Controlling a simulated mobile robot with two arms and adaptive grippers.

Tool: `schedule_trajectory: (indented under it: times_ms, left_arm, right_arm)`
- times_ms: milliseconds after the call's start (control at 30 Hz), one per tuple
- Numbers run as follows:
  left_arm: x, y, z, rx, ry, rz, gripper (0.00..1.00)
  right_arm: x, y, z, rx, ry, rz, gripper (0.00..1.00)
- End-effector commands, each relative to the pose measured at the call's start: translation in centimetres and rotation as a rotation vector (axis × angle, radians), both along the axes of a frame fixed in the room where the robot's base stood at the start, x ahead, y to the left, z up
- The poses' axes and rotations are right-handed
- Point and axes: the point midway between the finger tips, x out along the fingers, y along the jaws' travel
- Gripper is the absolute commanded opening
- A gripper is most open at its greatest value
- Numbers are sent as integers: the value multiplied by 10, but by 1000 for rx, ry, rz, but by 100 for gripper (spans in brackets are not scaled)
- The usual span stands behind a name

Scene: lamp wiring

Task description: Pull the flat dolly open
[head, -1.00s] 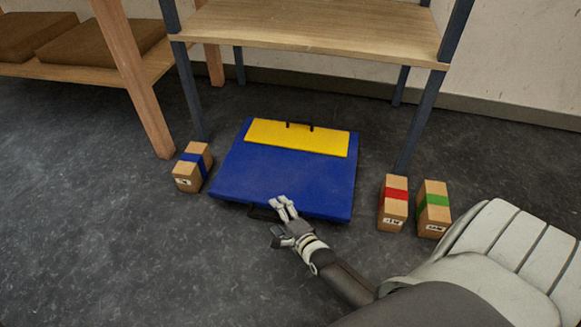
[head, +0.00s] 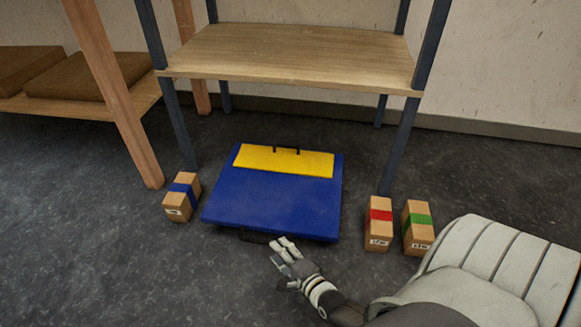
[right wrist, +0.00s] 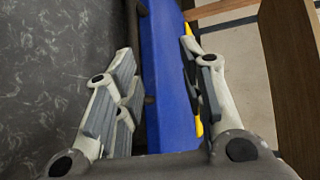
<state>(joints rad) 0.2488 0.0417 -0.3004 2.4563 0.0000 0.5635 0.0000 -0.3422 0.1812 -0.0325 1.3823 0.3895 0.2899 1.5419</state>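The flat dolly is a blue slab (head: 270,203) with a yellow panel (head: 285,161) across its far part, lying on the floor partly under the wooden shelf. One black handle (head: 286,149) stands at the far edge of the yellow panel. Another black handle (head: 256,237) sticks out at the near edge. My right gripper (head: 281,263) is just in front of that near edge, beside the near handle. In the right wrist view its fingers (right wrist: 158,60) are spread, with the blue slab showing beyond the gap. I see nothing held. My left gripper is out of view.
A blue-banded box (head: 181,197) stands left of the dolly; a red-banded box (head: 378,224) and a green-banded box (head: 417,229) stand right. The wooden shelf (head: 290,52) stands over its far end on dark legs. Floor in front is clear.

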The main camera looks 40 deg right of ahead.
Motion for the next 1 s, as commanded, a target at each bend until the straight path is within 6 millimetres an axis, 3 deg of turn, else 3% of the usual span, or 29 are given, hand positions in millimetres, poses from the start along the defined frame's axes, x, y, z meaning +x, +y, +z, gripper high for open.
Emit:
schedule_trajectory:
  times_ms: [600, 1000]
  left_arm:
    - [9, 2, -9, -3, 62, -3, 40]
    - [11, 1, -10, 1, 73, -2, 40]
  right_arm:
    - [-42, 4, 5, 2, 4, 1, 37]
    - [-44, 4, 6, 1, 3, 1, 37]
